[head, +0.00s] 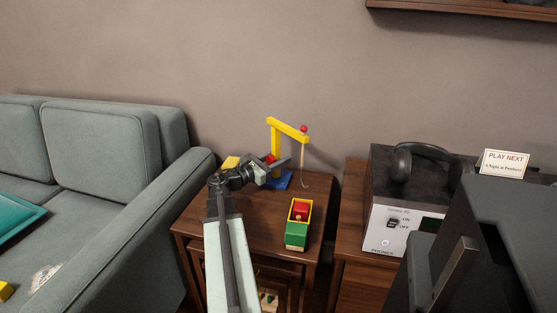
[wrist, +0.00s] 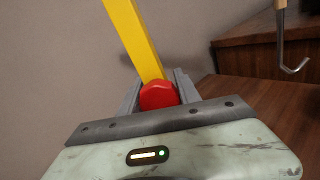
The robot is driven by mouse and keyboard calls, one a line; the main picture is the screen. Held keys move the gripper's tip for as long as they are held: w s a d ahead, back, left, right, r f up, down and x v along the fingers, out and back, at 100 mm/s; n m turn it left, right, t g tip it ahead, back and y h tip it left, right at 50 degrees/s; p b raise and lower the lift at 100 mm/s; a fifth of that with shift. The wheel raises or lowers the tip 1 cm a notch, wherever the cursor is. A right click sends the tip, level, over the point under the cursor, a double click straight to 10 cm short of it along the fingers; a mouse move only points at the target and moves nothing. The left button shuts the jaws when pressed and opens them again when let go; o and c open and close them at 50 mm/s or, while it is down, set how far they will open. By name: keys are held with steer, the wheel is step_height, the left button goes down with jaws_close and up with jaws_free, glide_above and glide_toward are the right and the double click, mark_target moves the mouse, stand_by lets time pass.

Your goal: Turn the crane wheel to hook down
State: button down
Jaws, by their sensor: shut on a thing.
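A toy crane with a yellow mast and arm (head: 287,127) stands on a blue base (head: 279,181) on the small wooden table. Its hook (head: 304,183) hangs on a line from the arm's tip, low beside the table's back right; the hook also shows at the upper right in the wrist view (wrist: 293,66). The red wheel (head: 270,159) is on the mast. In the wrist view the red wheel (wrist: 159,96) sits between the two fingers of my gripper (wrist: 158,92), which is shut on it. The yellow mast (wrist: 134,38) rises behind it.
A green and yellow toy truck with a red load (head: 298,222) stands on the wooden table (head: 254,217), front right of the crane. The sofa (head: 100,150) is left; a cabinet with headphones (head: 418,160) is right.

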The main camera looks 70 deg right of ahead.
mark_target(269, 162)
steer(key=c, duration=0.9)
jaws_free()
steer(key=shift+o, duration=0.2)
steer(key=v, duration=0.8)
steer(key=shift+d, duration=0.1)
steer(key=shift+c, duration=0.2)
